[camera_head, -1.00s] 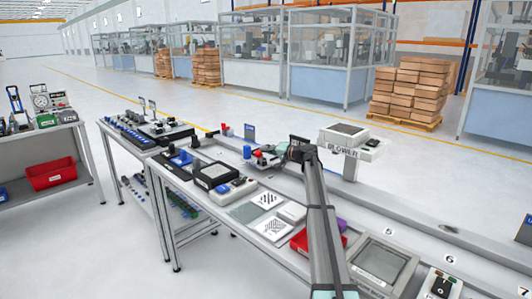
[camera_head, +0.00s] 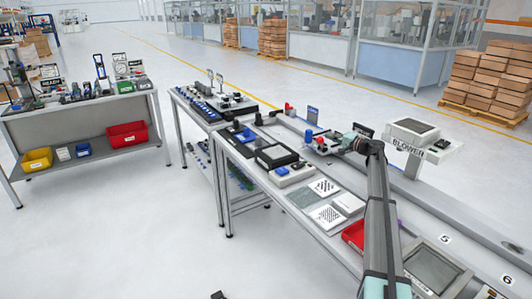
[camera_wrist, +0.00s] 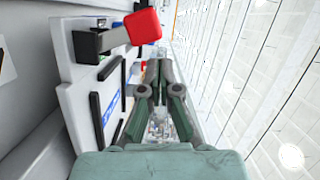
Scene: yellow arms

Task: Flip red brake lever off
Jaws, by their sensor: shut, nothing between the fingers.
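A gap shows between fingertips and knob in the picture; contact in depth is hard to judge. In the head view, my gripper (camera_head: 350,140) is at the right side of the small fixture (camera_head: 322,147), where the lever is too small to make out.
The blower station (camera_head: 413,135) is right of my gripper. A red tray (camera_head: 354,235) and white patterned plates (camera_head: 325,186) lie on the bench nearer the camera.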

